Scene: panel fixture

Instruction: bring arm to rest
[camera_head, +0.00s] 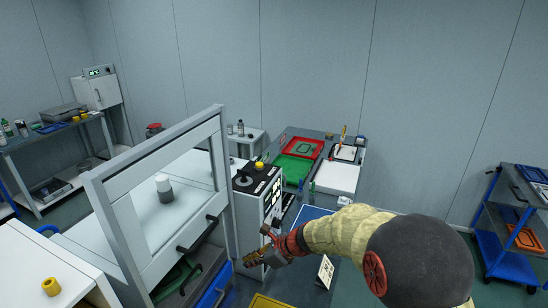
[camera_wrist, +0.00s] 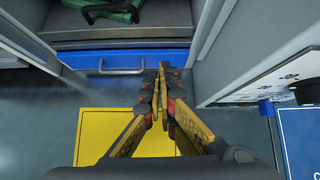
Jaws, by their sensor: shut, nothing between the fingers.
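My gripper (camera_head: 258,257) is shut and empty at the end of my arm in the head view. It hangs in front of the white panel cabinet (camera_head: 245,212), lower than its top. In the wrist view my gripper (camera_wrist: 164,72) shows with its yellow and black fingers together. Its tips lie in the picture near a blue drawer front (camera_wrist: 140,60) with a dark handle; I cannot tell how far apart they are. My arm hides part of the floor and of the table behind it.
A table with a red tray (camera_head: 316,149) and green tray (camera_head: 292,169) stands behind. A yellow floor patch (camera_wrist: 98,135) lies below my gripper. A blue cart (camera_head: 510,268) stands right.

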